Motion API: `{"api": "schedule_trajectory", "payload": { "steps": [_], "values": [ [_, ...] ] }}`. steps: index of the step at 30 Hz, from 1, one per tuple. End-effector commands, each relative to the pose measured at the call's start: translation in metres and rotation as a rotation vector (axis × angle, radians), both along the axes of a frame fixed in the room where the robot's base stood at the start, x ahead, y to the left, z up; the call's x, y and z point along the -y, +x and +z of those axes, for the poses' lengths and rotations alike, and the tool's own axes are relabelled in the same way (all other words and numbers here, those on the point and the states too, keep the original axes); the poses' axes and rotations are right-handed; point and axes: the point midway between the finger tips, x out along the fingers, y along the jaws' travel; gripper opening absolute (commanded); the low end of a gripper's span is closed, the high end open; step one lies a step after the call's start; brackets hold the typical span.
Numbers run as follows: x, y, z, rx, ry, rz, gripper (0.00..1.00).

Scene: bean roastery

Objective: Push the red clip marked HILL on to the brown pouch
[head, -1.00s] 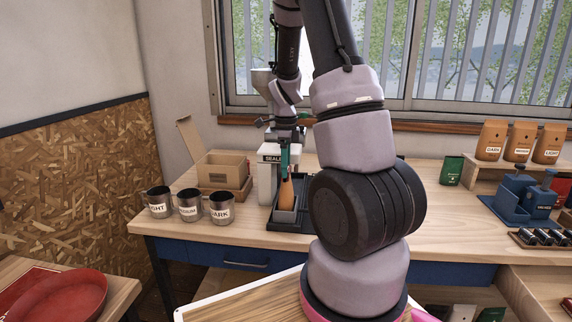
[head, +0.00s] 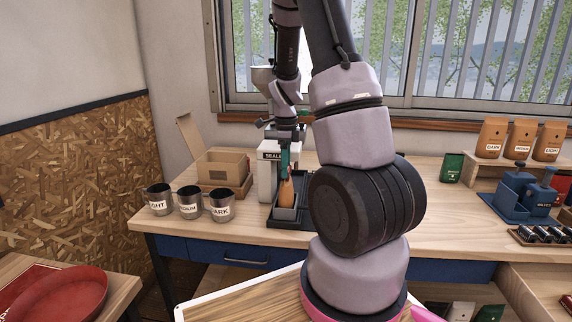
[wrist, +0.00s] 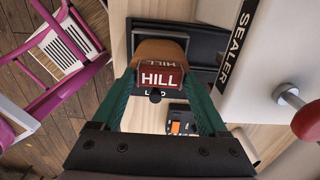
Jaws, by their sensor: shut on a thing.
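My gripper (wrist: 158,92) is shut on the red clip marked HILL (wrist: 158,78), which sits between the two green fingertips in the wrist view. The brown pouch (wrist: 160,50) shows directly behind the clip there. In the head view the brown pouch (head: 286,194) stands upright in a grey holder (head: 286,214) on a dark tray, and my gripper (head: 285,172) points down right over its top. The clip overlaps the pouch's top edge in the wrist view; I cannot tell whether it grips the edge. The clip is not distinguishable in the head view.
The white sealer (head: 267,180) stands close on the left of the pouch; its red-knobbed lever (wrist: 308,122) shows in the wrist view. Three metal cups (head: 190,203) and an open carton (head: 223,168) are further left.

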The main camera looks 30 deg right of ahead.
Motion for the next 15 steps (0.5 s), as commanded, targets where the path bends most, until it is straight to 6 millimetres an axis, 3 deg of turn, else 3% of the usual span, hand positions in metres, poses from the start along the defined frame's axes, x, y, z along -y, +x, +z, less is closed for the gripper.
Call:
{"api": "schedule_trajectory", "payload": {
  "steps": [12,13,15],
  "values": [
    [0.0001,0.0000,-0.0016,0.000,0.000,0.000,0.25],
    [0.0001,0.0000,-0.0016,0.000,0.000,0.000,0.80],
    [0.0001,0.0000,-0.0016,0.000,0.000,0.001,1.00]
  ]
}}
